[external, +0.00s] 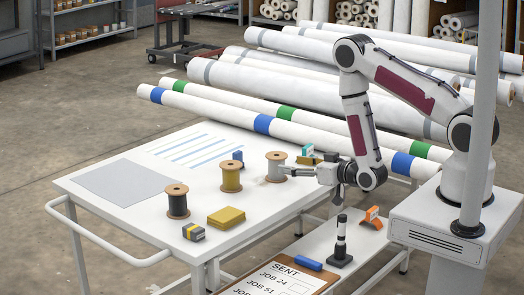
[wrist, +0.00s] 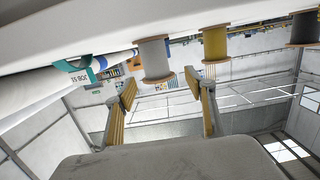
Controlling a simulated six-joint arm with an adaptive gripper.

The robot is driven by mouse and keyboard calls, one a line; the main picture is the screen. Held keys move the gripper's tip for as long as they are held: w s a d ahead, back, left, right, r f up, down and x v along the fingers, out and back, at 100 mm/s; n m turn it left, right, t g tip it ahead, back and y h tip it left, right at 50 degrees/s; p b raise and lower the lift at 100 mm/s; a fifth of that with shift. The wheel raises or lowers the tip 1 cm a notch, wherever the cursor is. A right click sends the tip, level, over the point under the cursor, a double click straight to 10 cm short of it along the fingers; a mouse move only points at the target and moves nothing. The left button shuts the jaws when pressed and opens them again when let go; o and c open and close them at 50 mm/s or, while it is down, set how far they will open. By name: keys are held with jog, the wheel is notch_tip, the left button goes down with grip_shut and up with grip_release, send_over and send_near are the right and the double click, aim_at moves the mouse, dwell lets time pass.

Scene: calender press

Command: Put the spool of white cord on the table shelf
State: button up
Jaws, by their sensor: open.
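The spool of white cord (external: 277,167), with pale cord and brown wooden flanges, stands upright on the white table (external: 130,213) near its right edge. My gripper (external: 288,172) is level with it, on its right side, with the fingers pointing at it. In the wrist view, the tilted picture shows the spool (wrist: 154,60) just beyond and between my open fingertips (wrist: 160,86). The fingers look empty; I cannot tell whether they touch the spool. A lower white shelf (external: 372,238) runs along the table's near right side.
A yellow spool (external: 231,178) and a black spool (external: 178,203) stand left of the white one. A yellow block (external: 226,217) and small boxes lie nearby. The shelf holds a black-and-white stand (external: 340,245), an orange item (external: 373,215) and a clipboard (external: 275,280). Long rolls (external: 300,128) lie behind.

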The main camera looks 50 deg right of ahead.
aim_at(283, 161)
jog(key=shift+w, duration=0.1)
jog(key=shift+w+f, duration=0.15)
jog(key=shift+w, duration=1.05)
jog(key=shift+w+d, duration=0.1)
jog(key=shift+w, duration=0.05)
jog(key=shift+w+d+f, duration=0.15)
jog(key=shift+w+f, duration=0.05)
jog(key=shift+w, duration=1.05)
jog(key=shift+w+d+f, duration=0.15)
jog(key=shift+w, duration=1.05)
jog(key=c, duration=1.4)
jog(key=shift+r, duration=0.15)
